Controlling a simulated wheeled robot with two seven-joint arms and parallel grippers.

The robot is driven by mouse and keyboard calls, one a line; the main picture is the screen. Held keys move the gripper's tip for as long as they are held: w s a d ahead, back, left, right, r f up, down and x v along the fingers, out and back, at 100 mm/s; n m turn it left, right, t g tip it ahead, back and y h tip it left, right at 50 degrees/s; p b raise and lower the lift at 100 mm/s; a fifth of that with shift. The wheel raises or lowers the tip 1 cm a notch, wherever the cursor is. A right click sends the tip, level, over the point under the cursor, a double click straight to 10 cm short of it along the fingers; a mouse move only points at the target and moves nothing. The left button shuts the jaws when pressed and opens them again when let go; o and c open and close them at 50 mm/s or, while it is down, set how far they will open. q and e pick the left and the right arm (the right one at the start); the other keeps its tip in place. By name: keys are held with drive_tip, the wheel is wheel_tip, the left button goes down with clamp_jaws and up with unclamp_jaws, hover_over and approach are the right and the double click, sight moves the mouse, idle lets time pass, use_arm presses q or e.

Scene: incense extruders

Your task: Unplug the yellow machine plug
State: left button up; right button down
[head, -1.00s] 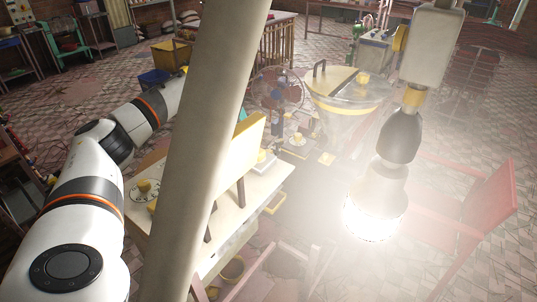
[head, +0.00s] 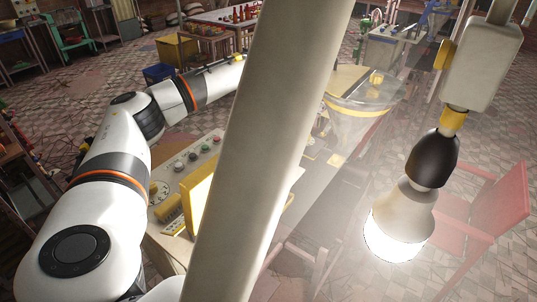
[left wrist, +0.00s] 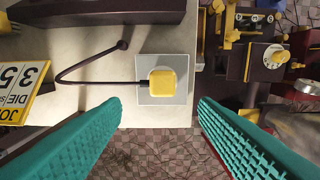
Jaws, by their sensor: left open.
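In the left wrist view, the yellow plug (left wrist: 162,82) sits in a pale square socket plate (left wrist: 180,96) on a light surface. A dark cord (left wrist: 98,83) runs from the plug to the left and bends back to a small dark knob. My left gripper (left wrist: 158,104) is open, its teal ridged fingers apart on either side below the plug, with nothing between them. In the head view my left arm (head: 140,115) reaches away, and its gripper is hidden behind the pale post. The plug cannot be made out there. My right gripper is not in view.
A thick pale post (head: 275,150) crosses the head view. A lit bulb (head: 400,225) hangs at the right, near a red chair (head: 490,215). A control panel with knobs (head: 185,160) stands below my arm. In the wrist view, a yellow number sign (left wrist: 22,92) lies left.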

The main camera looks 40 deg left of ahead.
use_arm(q)
drive_tip(key=f+b, duration=0.1)
drive_tip(key=f, duration=0.2)
drive_tip(key=f+b, duration=0.4)
drive_tip(key=f, duration=0.1)
drive_tip(key=shift+w+a+f, duration=0.2)
drive_tip(key=shift+a+f, duration=0.1)
drive_tip(key=shift+f+b, duration=0.35)
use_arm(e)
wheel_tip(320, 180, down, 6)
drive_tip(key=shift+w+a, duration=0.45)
use_arm(q)
drive_tip(key=shift+r, duration=0.1)
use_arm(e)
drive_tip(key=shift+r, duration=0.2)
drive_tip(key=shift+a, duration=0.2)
use_arm(q)
drive_tip(key=shift+p, duration=0.3)
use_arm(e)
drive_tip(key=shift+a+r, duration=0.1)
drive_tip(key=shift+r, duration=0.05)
